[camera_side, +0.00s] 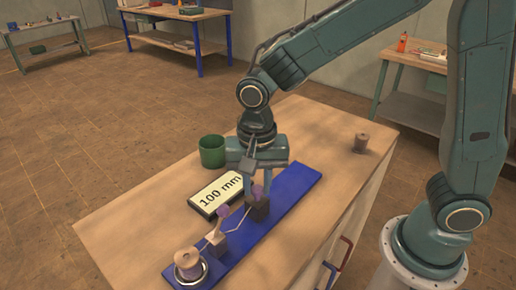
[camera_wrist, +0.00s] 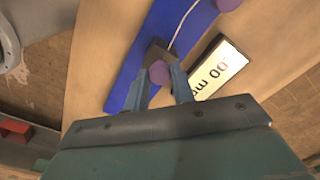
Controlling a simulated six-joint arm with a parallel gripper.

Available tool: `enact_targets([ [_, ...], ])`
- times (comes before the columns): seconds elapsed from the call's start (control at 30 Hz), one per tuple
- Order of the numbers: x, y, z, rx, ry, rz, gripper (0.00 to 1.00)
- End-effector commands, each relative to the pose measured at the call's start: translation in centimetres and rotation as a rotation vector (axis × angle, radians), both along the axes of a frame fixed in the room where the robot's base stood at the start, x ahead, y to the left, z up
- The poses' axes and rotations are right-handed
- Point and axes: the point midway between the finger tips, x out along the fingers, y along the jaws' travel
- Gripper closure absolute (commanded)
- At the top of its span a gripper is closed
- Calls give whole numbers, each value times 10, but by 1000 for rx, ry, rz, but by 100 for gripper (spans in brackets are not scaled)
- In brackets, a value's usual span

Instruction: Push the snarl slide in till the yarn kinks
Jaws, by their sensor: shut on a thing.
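A blue board (camera_side: 292,192) lies along the bench. On it stands a dark block (camera_side: 260,211) with a purple knob (camera_wrist: 159,73), likely the snarl slide. My gripper (camera_side: 258,187) is shut on this knob; in the wrist view its fingers (camera_wrist: 161,88) stand on either side of it. A pale block (camera_side: 216,243) stands nearer the board's front end, with another purple knob (camera_side: 224,211) close by. Pale yarn (camera_wrist: 181,30) runs between the blocks and looks bent in the side view. A yarn spool (camera_side: 187,261) sits in a round metal holder at the front end.
A sign reading "100 mm" (camera_side: 218,193) lies just left of the board. A green cup (camera_side: 212,151) stands behind it. A small brown spool (camera_side: 361,142) stands at the back right. The bench top (camera_side: 125,230) is clear at the front left.

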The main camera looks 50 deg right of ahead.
Motion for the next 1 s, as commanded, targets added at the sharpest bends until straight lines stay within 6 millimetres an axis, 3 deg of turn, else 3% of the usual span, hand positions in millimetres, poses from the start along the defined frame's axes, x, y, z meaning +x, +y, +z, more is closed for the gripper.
enact_targets([
  [0.3,0,15,0,0,0,2,100],
  [0.57,0,15,0,0,0,1,100],
  [0.6,0,15,0,1,-1,1,68],
  [0.67,0,15,0,1,-1,1,56],
  [1.0,0,15,1,1,-1,0,54],
])
